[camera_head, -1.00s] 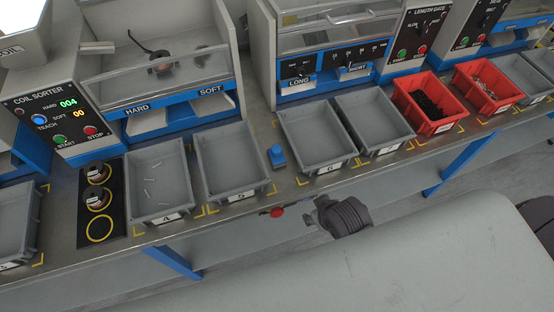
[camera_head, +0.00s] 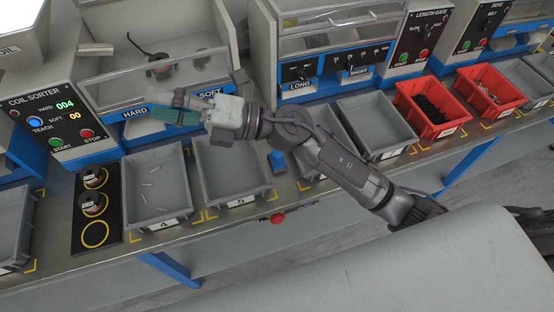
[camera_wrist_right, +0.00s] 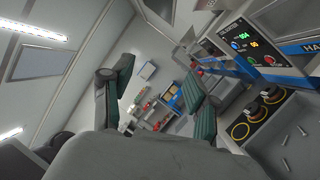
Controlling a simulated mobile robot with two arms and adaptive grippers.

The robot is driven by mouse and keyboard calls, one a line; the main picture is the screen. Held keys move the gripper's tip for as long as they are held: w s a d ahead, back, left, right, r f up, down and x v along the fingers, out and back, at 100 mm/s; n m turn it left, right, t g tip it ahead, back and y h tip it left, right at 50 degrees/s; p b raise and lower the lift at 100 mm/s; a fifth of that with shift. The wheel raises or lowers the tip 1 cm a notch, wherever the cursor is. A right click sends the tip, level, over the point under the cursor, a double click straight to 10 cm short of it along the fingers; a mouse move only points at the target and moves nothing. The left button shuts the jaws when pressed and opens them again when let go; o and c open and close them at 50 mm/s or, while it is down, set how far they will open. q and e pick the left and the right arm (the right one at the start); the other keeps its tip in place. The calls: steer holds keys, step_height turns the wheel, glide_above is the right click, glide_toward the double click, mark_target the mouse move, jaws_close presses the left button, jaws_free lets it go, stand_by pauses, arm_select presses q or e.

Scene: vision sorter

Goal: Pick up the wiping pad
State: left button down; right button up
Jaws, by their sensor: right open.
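A small blue block (camera_head: 278,161), which looks like the wiping pad, lies on the bench between the grey bins, partly hidden behind my right arm. My right gripper (camera_head: 170,107) is open and empty, with teal fingertips. In the head view it appears in front of the coil sorter's front panel, up and to the left of the blue block. Its spread fingers also show in the right wrist view (camera_wrist_right: 155,98), with nothing between them. The blue block cannot be made out there. My left gripper is not in view.
Grey bin 4 (camera_head: 127,205) holds a few small pins, and grey bin 5 (camera_head: 234,199) looks empty. The coil sorter (camera_head: 50,105) stands behind. A black mat (camera_head: 84,225) carries two coils. Red bins (camera_head: 437,130) stand to the right. A red button (camera_head: 277,218) is on the bench front.

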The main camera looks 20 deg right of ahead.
step_height(320, 180, down, 4)
steer(key=s+a+f+n+g+h, duration=0.1)
steer(key=s+a+n+g+h, duration=0.15)
steer(key=n+g, duration=0.25)
steer(key=n+h, duration=0.4)
steer(key=h, duration=1.4)
glide_above(277, 152)
step_height(277, 152, down, 12)
steer(key=shift+g, duration=0.4)
step_height(277, 152, down, 7)
steer(key=shift+s+d+f+p, duration=0.1)
steer(key=shift+s+p, duration=0.05)
steer(key=shift+p, duration=0.2)
steer(key=shift+f+p, duration=0.6)
steer(key=shift+f, duration=2.6)
jaws_close()
